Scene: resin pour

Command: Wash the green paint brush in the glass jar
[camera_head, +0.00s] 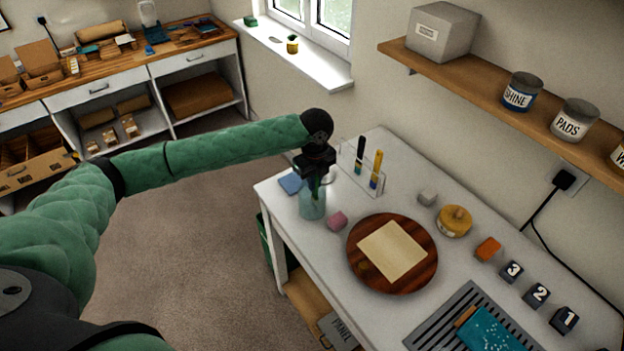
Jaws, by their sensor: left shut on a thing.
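The glass jar (312,207) stands near the far left end of the white table, with pale greenish contents. My left gripper (319,181) is directly above the jar, pointing down, and is shut on the green paint brush (317,188). Only a little green of the brush shows between the gripper and the jar. Its lower end seems to be inside the jar, but the bristles are hard to make out. My right gripper is not in view.
A clear stand (361,172) with two upright brushes is just behind the jar. A blue cloth (290,183) and a pink block (337,220) lie close by. A round wooden board (361,273) with a pale square sheet is in front. A shelf (470,70) overhangs the back right.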

